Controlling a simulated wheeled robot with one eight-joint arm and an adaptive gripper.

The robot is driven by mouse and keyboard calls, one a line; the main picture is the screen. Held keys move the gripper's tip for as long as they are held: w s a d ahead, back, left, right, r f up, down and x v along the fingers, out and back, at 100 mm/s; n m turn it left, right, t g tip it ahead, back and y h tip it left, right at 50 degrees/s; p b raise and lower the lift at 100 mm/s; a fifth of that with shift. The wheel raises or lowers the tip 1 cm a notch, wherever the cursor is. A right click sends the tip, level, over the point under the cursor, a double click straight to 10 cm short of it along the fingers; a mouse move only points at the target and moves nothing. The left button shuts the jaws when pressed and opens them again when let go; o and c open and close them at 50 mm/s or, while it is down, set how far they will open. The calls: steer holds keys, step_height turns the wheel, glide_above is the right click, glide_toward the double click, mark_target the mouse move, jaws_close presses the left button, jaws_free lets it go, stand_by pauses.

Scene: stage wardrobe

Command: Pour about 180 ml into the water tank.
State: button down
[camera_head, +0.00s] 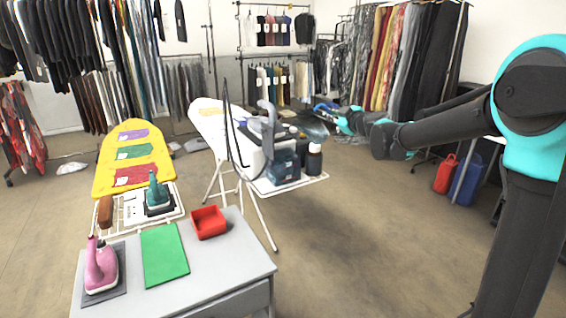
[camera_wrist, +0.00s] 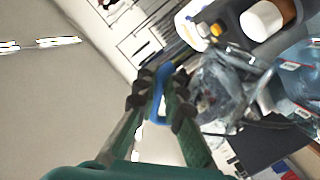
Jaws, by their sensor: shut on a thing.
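My gripper (camera_head: 338,117) is shut on the blue handle (camera_wrist: 158,100) of a clear jug. The jug (camera_head: 311,128) is held in the air above the right end of the white ironing board and looks tilted; it also shows in the wrist view (camera_wrist: 218,88). A steam station (camera_head: 250,148) with an iron on top stands on that end. The dark blue, see-through box at its front (camera_head: 284,166) appears to be the water tank; a see-through tank shows in the wrist view (camera_wrist: 298,82), close beside the jug. The water level and any stream cannot be made out.
A dark bottle with a white cap (camera_head: 314,160) stands right of the tank. A dark cord loops up left of the station. A grey table (camera_head: 215,268) in front holds a pink iron, green mat and red tray. Open floor lies to the right.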

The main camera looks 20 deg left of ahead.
steer(key=shift+w, duration=0.1)
stand_by(0.5)
steer(key=shift+w+d+f+m+b, duration=0.3)
steer(key=shift+d+m+b, duration=0.1)
steer(key=shift+d+m, duration=0.15)
steer(key=w+d+f+m+y+b, duration=0.1)
steer(key=w+d+f+m+b, duration=0.1)
steer(key=f+m, duration=0.3)
steer(key=shift+w+d+m+y, duration=0.15)
steer(key=shift+d+m+y, duration=0.15)
steer(key=shift+d+m, duration=0.4)
steer(key=shift+f+b, duration=0.15)
steer(key=shift+b, duration=0.15)
stand_by(1.1)
